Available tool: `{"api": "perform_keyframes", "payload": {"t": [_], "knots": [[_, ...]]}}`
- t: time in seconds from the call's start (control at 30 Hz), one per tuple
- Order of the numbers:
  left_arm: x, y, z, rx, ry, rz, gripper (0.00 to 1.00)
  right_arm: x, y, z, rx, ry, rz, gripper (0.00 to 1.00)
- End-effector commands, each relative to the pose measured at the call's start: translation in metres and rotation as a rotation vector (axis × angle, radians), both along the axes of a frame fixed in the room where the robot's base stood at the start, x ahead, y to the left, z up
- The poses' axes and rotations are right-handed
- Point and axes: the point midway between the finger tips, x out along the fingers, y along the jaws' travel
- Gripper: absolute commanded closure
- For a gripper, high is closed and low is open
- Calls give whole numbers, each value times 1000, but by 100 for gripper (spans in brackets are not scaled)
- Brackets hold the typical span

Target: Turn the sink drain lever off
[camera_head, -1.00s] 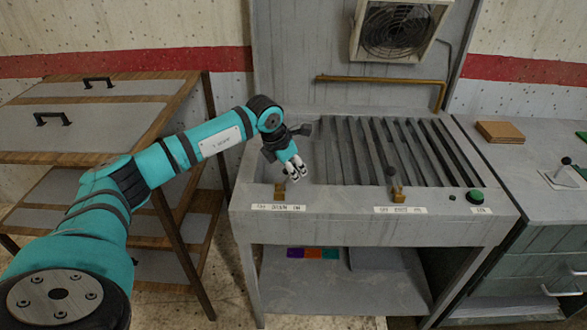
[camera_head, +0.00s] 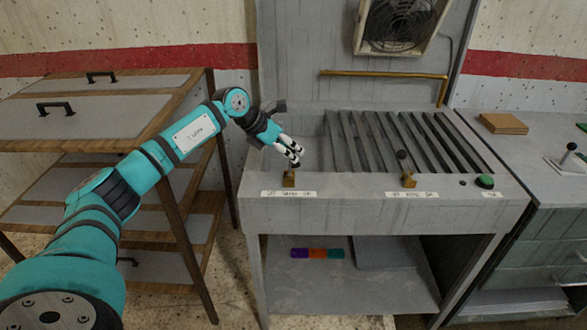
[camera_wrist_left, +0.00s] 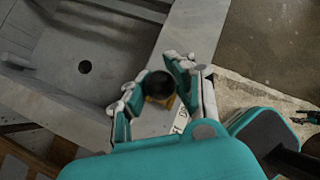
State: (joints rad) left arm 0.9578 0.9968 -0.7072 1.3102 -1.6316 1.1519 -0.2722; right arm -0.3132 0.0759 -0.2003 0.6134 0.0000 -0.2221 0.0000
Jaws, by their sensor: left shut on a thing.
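The drain lever (camera_head: 289,181) has a brass base on the left part of the sink unit's front ledge, behind a white label (camera_head: 289,194). My left gripper (camera_head: 294,158) comes down over it from behind and is shut on its top. In the left wrist view the lever's black knob (camera_wrist_left: 159,84) sits between the two fingers (camera_wrist_left: 158,92), with some brass showing beneath it. In the head view the fingers hide the knob, so its exact tilt is hard to tell.
A second lever (camera_head: 408,179) and a green button (camera_head: 485,181) are farther right on the ledge. Slanted slats (camera_head: 400,140) fill the sink top's right side. A wooden shelf unit (camera_head: 190,125) stands close on the left. The basin with its drain hole (camera_wrist_left: 84,67) is open.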

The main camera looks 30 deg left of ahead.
Motion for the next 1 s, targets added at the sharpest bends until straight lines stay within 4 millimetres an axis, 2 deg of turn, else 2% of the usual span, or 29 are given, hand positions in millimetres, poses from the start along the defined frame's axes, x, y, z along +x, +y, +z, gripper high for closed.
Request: {"api": "perform_keyframes", "payload": {"t": [0.03,0.1,0.3,0.6,1.0], "knots": [[-3,8,-7,-34,-27,5,100,1,1,-18,0,-2,0,49],[-6,13,-7,-88,-60,6,100,4,1,-30,1,-6,0,49],[-14,25,-5,-228,-144,6,100,22,1,-50,2,-33,0,49],[-22,38,-5,-215,-137,5,100,21,-2,-58,-2,-31,1,49],[-26,45,-7,-211,-136,7,100,11,-5,-59,-6,-17,2,49]]}}
